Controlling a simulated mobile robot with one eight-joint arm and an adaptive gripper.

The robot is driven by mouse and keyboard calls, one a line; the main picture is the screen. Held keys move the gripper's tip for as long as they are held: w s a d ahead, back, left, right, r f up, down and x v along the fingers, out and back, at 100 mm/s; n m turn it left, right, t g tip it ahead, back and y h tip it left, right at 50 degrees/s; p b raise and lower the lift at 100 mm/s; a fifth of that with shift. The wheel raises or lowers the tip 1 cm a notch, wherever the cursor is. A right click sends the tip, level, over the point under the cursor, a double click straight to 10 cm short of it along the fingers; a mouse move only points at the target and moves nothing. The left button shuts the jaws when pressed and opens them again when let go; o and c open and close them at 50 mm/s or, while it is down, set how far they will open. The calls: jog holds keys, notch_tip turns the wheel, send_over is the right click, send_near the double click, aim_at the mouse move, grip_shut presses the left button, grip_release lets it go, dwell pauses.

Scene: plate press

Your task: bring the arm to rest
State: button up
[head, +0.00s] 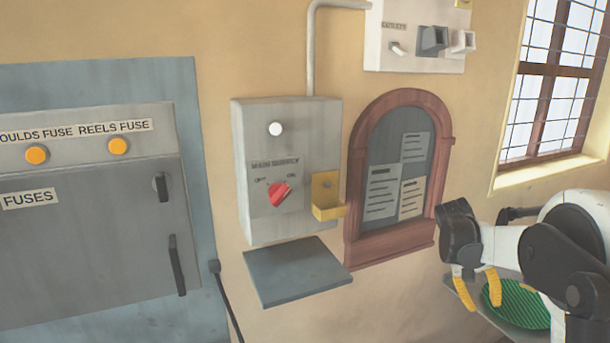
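My gripper (478,286) is at the lower right of the head view, at the end of my white and dark grey arm. Its two yellow fingers point down and stand apart, with nothing seen between them. It is to the right of the arched notice board and in front of a pale tray (462,295). A green ribbed round thing (518,304) lies just right of the fingers, partly hidden by my arm. I cannot tell whether the fingers touch the tray.
A grey main supply box (252,210) with a red knob (279,194) and a yellow bracket (327,205) hangs on the wall. A shelf (296,272) juts out below. A fuse cabinet (90,230) is at left, a wooden notice board (398,235) mid-right, a barred window (560,75) at right.

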jog(key=s+a+r+n+t+y, duration=0.1)
jog(key=s+a+r+t+y, duration=0.15)
jog(key=s+a+r, duration=0.4)
jog(key=s+a+r+n+t+y, duration=0.1)
jog(key=s+a+r+t, duration=0.2)
jog(key=s+a, duration=0.6)
jog(key=s+a+f+t+y, duration=0.1)
jog(key=s+a+f+t, duration=0.1)
jog(key=s+a, duration=0.3)
jog(key=a, duration=0.3)
jog(key=shift+s+f+n+t, duration=0.25)
jog(key=shift+f+n+t, duration=0.1)
jog(key=shift+f+n, duration=0.05)
jog(key=shift+a+y, duration=0.1)
jog(key=shift+y, duration=0.15)
